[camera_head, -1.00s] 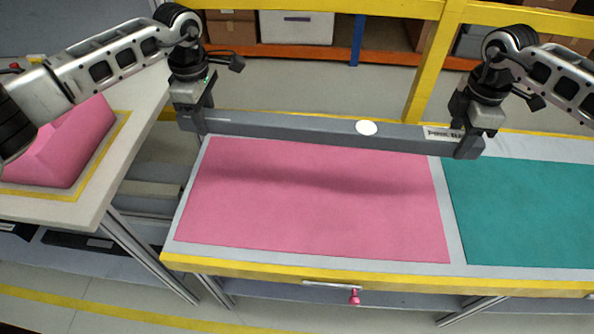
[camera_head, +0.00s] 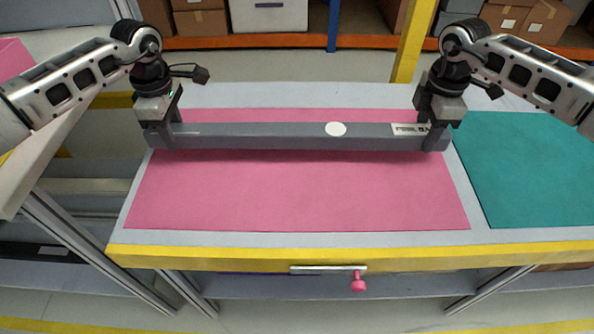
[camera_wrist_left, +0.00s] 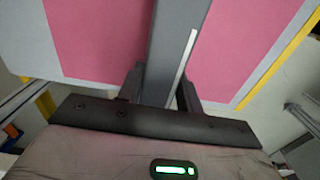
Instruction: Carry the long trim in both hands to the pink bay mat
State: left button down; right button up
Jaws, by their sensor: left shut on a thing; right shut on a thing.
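The long grey trim (camera_head: 270,137) is held level across the head view, with a white round spot and a white label near its right end. My left gripper (camera_head: 161,138) is shut on its left end. My right gripper (camera_head: 436,138) is shut on its right end. The trim is over the far part of the pink bay mat (camera_head: 300,195) and appears to be above it; the exact gap cannot be told. In the left wrist view the trim (camera_wrist_left: 178,45) runs away between the fingers of my left gripper (camera_wrist_left: 160,88), with the pink mat (camera_wrist_left: 95,40) below.
A teal mat (camera_head: 540,170) lies to the right on the same table. Another table with a pink object (camera_head: 12,58) stands at the left. Shelves with boxes (camera_head: 268,14) are behind.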

aim_at(184, 158)
dwell(0.4)
